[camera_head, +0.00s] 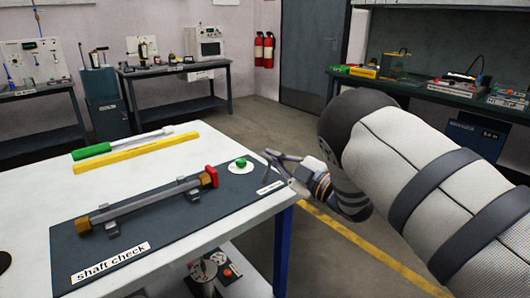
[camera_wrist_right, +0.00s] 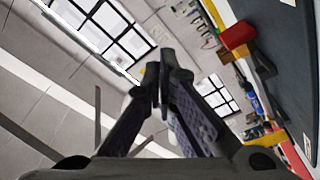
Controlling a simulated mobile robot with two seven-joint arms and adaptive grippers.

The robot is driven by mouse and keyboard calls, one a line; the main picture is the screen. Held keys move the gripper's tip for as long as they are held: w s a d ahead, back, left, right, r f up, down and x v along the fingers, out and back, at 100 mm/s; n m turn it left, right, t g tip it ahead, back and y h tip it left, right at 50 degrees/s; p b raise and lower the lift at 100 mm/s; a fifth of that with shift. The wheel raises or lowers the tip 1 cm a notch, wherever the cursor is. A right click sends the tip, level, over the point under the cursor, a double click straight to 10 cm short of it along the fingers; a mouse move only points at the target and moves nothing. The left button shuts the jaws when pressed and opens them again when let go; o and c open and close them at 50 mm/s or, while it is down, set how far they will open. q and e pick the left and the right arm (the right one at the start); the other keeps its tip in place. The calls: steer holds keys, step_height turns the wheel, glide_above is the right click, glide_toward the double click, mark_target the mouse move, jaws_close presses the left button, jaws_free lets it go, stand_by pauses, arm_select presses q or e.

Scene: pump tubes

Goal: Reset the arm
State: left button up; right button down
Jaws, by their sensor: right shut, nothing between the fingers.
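My right gripper (camera_head: 283,158) is at the right edge of the white table in the head view, just right of a small green button. In the right wrist view its fingers (camera_wrist_right: 163,75) meet at their tips, with nothing between them. My right arm comes in from the right side of the head view. My left gripper is not in view.
The white table (camera_head: 215,152) carries a dark mat labelled "shaft check" (camera_head: 165,255). On it a shaft with a red end (camera_head: 209,176) lies on supports beside the green button (camera_head: 241,162). A yellow bar (camera_head: 137,152) and a green-handled tool (camera_head: 92,151) lie behind.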

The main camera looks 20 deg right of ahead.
steer(key=s+d+f+m+g+h, duration=0.3)
steer(key=s+f+m+g+h, duration=0.15)
steer(key=s+f, duration=0.75)
steer(key=s+d+f+m+g+h, duration=0.35)
steer(key=s+f+m, duration=0.25)
steer(key=s+f, duration=0.65)
steer(key=s+a+f+m+g, duration=0.1)
steer(key=s+a+g, duration=0.1)
steer(key=s, duration=0.7)
steer(key=s+a+f+m+g, duration=0.2)
steer(key=s+g, duration=0.3)
steer(key=s, duration=0.5)
steer(key=s+a+f+m+g, duration=0.2)
steer(key=s+a+g, duration=0.1)
steer(key=s, duration=0.6)
steer(key=shift+s+f+g, duration=0.25)
steer(key=shift+s+g, duration=0.1)
steer(key=shift+g, duration=0.35)
steer(key=shift+d, duration=0.1)
